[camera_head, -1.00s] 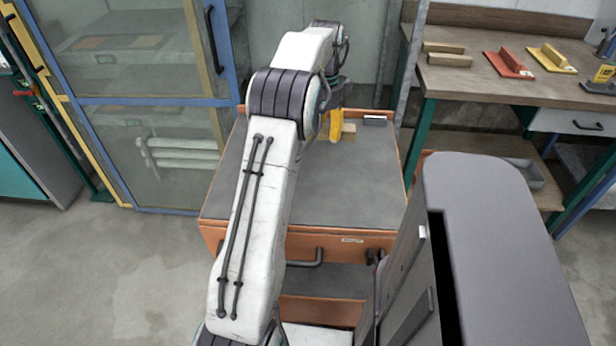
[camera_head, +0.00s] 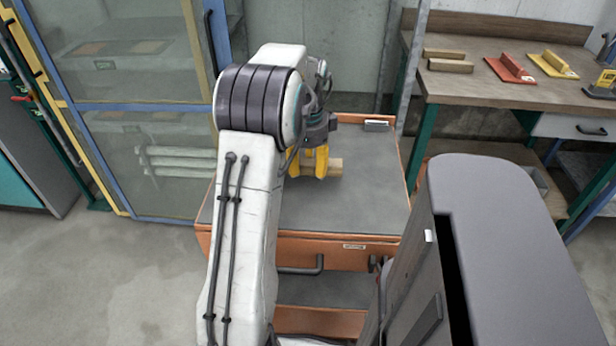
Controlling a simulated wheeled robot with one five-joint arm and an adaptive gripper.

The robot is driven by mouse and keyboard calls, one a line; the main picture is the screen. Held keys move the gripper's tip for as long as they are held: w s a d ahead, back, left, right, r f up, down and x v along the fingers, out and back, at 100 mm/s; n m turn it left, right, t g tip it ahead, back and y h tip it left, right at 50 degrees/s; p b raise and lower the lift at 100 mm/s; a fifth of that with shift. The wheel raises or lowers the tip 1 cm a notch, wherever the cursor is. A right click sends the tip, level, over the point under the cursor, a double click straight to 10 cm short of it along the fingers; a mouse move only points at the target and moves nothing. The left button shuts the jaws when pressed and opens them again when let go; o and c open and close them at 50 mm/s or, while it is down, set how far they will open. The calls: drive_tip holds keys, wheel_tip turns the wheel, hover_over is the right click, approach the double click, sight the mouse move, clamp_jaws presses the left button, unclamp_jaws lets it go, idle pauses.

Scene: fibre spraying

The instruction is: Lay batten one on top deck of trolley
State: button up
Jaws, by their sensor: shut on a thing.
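My gripper (camera_head: 313,165) has yellow fingers and is over the top deck (camera_head: 345,210) of the orange trolley, left of the deck's middle line toward the back. It is shut on a light wooden batten (camera_head: 335,168), whose right end sticks out beside the fingers. The rest of the batten is hidden by the fingers and arm. The batten is at or just above the grey deck surface; I cannot tell whether it touches. The trolley's orange rim (camera_head: 330,237) shows at the front.
Two more wooden battens (camera_head: 450,66) lie on the workbench (camera_head: 500,93) at the right, with a red float (camera_head: 510,69) and a yellow float (camera_head: 553,65). A blue-framed glazed cabinet (camera_head: 140,103) stands left of the trolley. The deck's front and right are clear.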

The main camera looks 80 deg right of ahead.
sight(308, 174)
drive_tip(key=shift+f+b, duration=0.3)
drive_tip(key=shift+f, duration=1.4)
drive_tip(key=shift+f, duration=0.15)
drive_tip(key=o, duration=1.2)
drive_tip(key=shift+c, duration=0.2)
wheel_tip(308, 174, up, 12)
drive_tip(key=p, duration=0.2)
drive_tip(key=shift+p, duration=0.4)
drive_tip(key=shift+a, duration=0.1)
